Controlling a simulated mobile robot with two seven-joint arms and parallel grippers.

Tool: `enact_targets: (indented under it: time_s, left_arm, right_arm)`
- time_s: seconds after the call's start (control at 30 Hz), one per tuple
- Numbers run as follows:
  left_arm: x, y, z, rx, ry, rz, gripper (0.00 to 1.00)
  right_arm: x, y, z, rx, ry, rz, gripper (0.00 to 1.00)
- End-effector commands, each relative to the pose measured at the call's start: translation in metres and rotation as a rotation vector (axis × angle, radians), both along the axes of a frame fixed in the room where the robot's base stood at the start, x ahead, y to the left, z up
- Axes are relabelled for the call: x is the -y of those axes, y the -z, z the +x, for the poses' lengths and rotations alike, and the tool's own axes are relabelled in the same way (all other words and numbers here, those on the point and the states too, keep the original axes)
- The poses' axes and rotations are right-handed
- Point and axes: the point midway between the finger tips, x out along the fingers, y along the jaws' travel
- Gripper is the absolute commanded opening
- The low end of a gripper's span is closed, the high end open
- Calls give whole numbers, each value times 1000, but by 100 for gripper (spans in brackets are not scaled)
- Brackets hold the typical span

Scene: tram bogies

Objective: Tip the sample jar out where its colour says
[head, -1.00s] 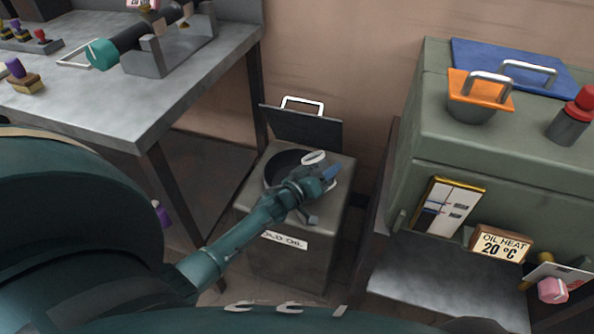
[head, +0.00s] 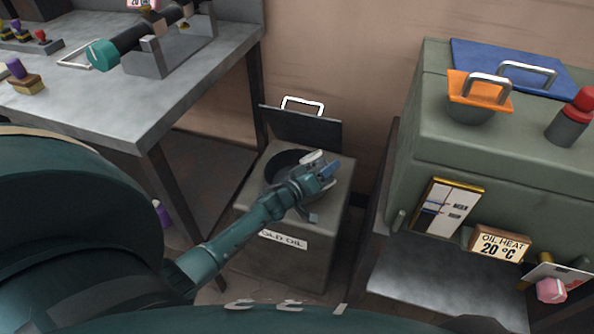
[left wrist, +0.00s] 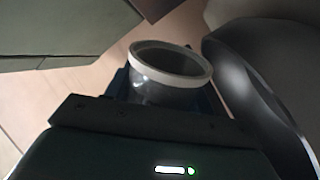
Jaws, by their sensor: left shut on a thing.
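My left gripper (head: 326,172) is shut on the sample jar, over the old oil bin (head: 270,218). The jar (left wrist: 168,75) shows in the left wrist view as a clear jar with a pale rim, between the blue fingers. In the head view only part of its pale rim (head: 312,156) shows beside the fingers; it looks tilted. The colour of its contents cannot be made out. The bin is grey, labelled "OLD OIL", with a round dark opening (head: 281,164) and its lid (head: 300,128) raised behind. My right gripper is not in view.
A metal bench (head: 150,105) with a dark cylinder in a cradle stands at left. A green cabinet (head: 430,135) stands at right, with an orange-lidded pot (head: 475,110), a blue lid (head: 540,70), a red-topped bottle (head: 570,118) and an "OIL HEAT 20 °C" sign (head: 499,243).

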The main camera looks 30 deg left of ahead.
Motion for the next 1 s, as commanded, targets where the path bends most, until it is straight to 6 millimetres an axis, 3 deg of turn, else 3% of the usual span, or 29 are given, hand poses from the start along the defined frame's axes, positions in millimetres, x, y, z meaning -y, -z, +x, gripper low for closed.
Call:
enact_targets:
  time_s: [1.0]
  left_arm:
    - [0, -6, 0, -35, 0, -120, 28]
  right_arm:
    - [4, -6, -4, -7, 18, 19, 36]
